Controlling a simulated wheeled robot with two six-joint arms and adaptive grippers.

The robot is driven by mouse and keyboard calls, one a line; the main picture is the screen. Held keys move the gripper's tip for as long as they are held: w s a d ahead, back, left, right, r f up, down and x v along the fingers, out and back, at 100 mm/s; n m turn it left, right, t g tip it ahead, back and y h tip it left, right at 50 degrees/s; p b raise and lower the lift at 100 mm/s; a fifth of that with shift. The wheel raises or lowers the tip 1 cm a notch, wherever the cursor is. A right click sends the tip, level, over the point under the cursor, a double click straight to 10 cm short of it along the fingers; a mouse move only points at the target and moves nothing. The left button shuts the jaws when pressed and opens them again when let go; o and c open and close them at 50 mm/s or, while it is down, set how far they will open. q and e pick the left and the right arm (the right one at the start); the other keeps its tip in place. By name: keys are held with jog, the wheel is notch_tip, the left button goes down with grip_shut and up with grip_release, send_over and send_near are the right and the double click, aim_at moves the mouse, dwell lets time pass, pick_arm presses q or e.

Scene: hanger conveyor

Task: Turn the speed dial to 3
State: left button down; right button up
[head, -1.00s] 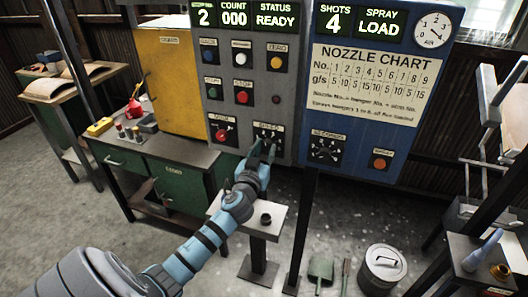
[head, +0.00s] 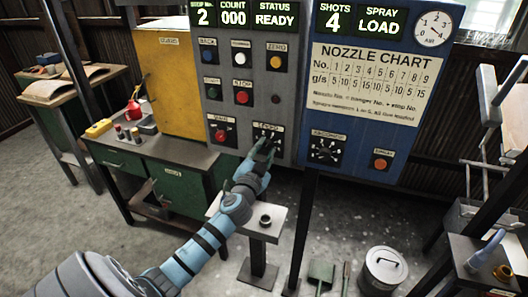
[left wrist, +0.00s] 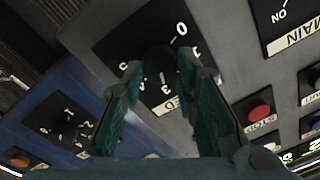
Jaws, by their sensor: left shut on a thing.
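The speed dial (head: 266,133) is a dark knob on a black numbered plate, low on the grey panel under a SPEED label. My left gripper (head: 263,150) is at this dial and shut on its knob. In the left wrist view, the dial's knob (left wrist: 160,58) sits between the two fingertips of my left gripper (left wrist: 160,70). Numerals, with a 0 and a 3 among them, show around the knob on the plate. The fingers partly cover the plate, and I cannot tell which number the knob points to. My right gripper is not in view.
The main switch (head: 221,134) is just left of the dial, with several push buttons above. The blue panel (head: 300,75) at right carries another dial (head: 325,151) and an orange button (head: 380,164). A small stand (head: 262,212) is below my arm.

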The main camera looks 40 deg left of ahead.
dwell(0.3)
pick_arm(q)
jog(key=c, duration=1.2)
grip_release()
jog(key=shift+c, duration=0.2)
jog(key=v, duration=1.2)
jog(key=shift+w, duration=0.1)
